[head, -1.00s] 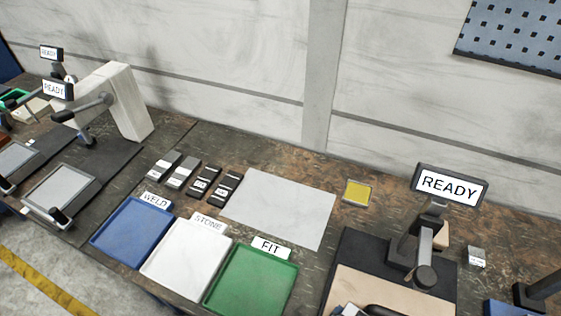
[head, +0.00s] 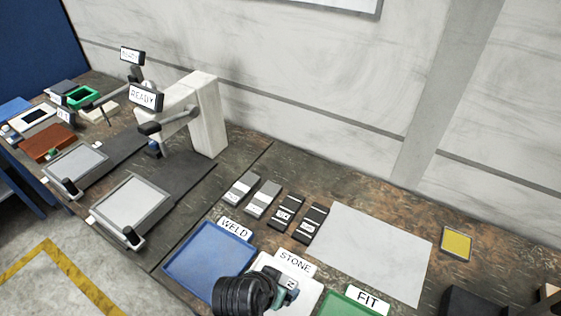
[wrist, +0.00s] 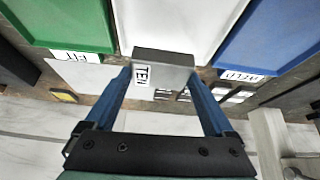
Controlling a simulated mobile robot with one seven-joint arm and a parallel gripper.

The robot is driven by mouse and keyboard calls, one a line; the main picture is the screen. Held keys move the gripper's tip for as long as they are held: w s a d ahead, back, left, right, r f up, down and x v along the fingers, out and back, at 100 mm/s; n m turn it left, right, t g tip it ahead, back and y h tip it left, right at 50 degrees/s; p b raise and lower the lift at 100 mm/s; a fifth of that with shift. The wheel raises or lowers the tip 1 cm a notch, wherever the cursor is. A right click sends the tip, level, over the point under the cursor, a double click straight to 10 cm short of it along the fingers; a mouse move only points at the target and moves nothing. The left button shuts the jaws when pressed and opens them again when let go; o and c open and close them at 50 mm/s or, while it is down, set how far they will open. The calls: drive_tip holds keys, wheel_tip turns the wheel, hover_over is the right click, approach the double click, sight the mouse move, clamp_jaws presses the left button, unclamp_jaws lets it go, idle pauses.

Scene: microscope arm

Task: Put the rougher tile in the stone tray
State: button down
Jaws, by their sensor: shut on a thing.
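My gripper (wrist: 163,80) is shut on a small grey tile (wrist: 165,66) with a white lettered label, seen between the blue fingers in the wrist view. In the head view my gripper (head: 285,292) is over the white stone tray (head: 311,299) and partly hides it. The tray also shows in the wrist view (wrist: 180,20), beyond the tile. The bare part of the tray that I can see looks empty. I cannot tell how high the tile is above it, nor judge its roughness.
The blue weld tray (head: 205,262) and green fit tray (head: 345,304) flank the white tray. Behind them lie several labelled blocks, two grey-topped (head: 263,198) and two dark (head: 310,224). A pale sheet (head: 375,250) and a yellow tile (head: 457,243) lie to the right.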

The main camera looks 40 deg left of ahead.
drive_tip(key=f, duration=0.1)
drive_tip(key=a+f, duration=0.1)
drive_tip(key=f, duration=0.3)
drive_tip(key=shift+s+a+f, duration=0.15)
drive_tip(key=shift+s+a, duration=0.15)
drive_tip(key=shift+f, duration=2.35)
drive_tip(key=shift+f, duration=0.2)
unclamp_jaws()
